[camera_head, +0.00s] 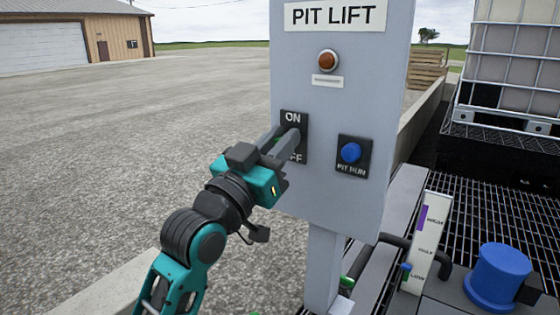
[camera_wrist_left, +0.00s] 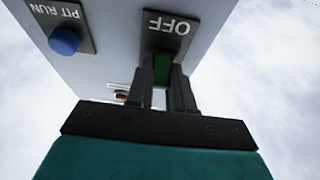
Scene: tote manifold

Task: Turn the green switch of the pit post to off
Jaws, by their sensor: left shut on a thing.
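The grey pit post (camera_head: 330,200) carries a PIT LIFT sign and a black switch plate (camera_head: 293,117) marked ON above and OFF below. My left gripper (camera_head: 291,139) reaches in from the left, its fingers in front of the plate between the two words. In the left wrist view, the green switch (camera_wrist_left: 161,70) sits between the finger ends of my left gripper (camera_wrist_left: 165,72), which is shut on it. The plate's OFF label (camera_wrist_left: 170,24) shows upside down there. The fingers hide most of the switch, so I cannot tell its setting. My right gripper is not in view.
A blue PIT RUN button (camera_head: 351,153) sits right of the switch plate, and an amber lamp (camera_head: 329,61) is above it. A level gauge (camera_head: 427,235), a blue cap (camera_head: 498,275) and a caged tank (camera_head: 510,60) stand at the right. Open gravel lies left.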

